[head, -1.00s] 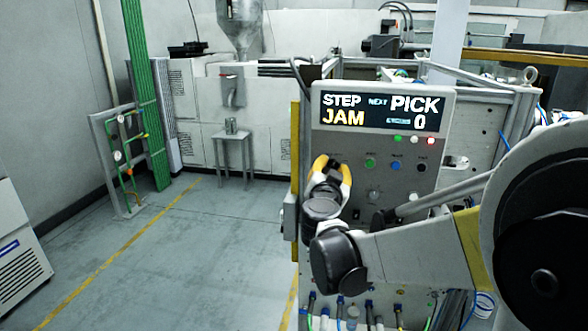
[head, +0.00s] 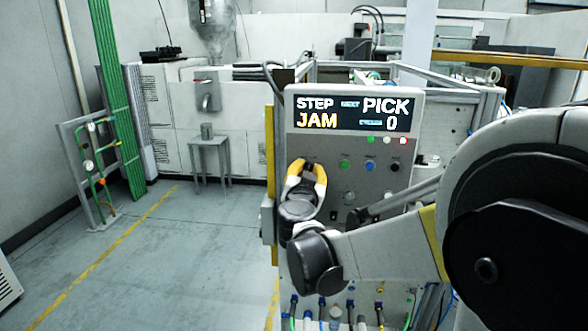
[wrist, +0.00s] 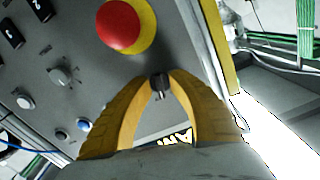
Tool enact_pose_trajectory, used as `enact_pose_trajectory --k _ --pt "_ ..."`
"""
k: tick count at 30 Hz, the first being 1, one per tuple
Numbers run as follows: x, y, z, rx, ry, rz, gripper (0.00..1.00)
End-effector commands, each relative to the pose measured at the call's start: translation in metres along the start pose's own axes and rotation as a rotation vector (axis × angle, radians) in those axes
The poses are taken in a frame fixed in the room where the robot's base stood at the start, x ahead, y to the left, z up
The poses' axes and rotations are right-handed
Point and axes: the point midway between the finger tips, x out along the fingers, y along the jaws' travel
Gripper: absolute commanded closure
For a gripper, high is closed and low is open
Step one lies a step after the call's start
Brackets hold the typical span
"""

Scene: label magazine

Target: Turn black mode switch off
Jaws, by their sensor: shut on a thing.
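The black mode switch (wrist: 159,80) is a small dark knob on the grey control panel. In the wrist view it sits between the yellow fingertips of my gripper (wrist: 161,76), which is shut on it. In the head view my gripper (head: 308,167) is at the upper left of the panel (head: 368,187), below the display, and its fingers mostly hide the switch. I cannot clearly read the switch's position.
A red emergency button (wrist: 120,26) on a yellow base is near the fingers in the wrist view. A grey knob (wrist: 62,76) and several other controls share the panel. The display (head: 352,114) reads STEP, JAM, PICK and 0. Open floor lies left.

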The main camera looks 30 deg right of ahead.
Motion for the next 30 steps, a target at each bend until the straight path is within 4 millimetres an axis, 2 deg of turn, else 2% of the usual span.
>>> enact_pose_trajectory --k 30 --pt "0.0002 -0.0008 -0.0004 -0.921 0.000 0.000 1.00"
